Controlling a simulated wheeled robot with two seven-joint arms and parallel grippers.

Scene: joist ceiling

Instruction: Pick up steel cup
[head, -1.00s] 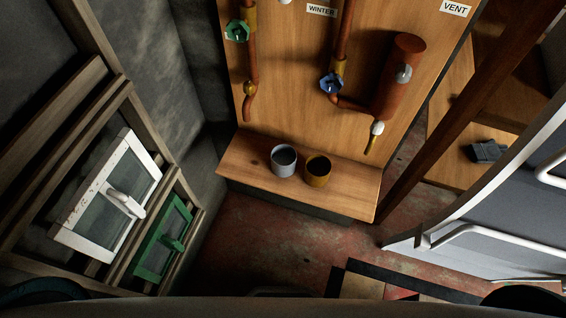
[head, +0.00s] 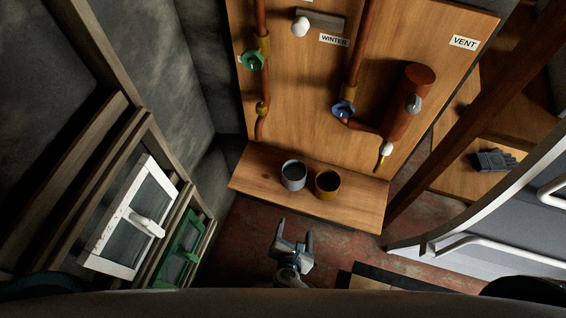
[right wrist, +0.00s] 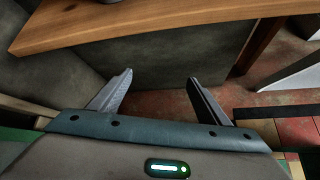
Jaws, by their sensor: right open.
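The steel cup (head: 293,176) is grey and stands upright on the wooden shelf (head: 262,190) at the foot of the pipe board. A brass-coloured cup (head: 327,184) stands upright close to its right. My right gripper (head: 294,230) is in front of the shelf, apart from both cups, with its fingers pointing towards the shelf. In the right wrist view my right gripper (right wrist: 160,88) is open and empty, and the shelf (right wrist: 140,22) edge crosses above its fingers. The cups do not show in that view. My left gripper is not in view.
Pipes with a green valve (head: 252,61), a blue valve (head: 343,109) and a copper cylinder (head: 409,100) are on the board above the shelf. White (head: 126,235) and green (head: 181,252) framed panels are at left. Space before the shelf is clear.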

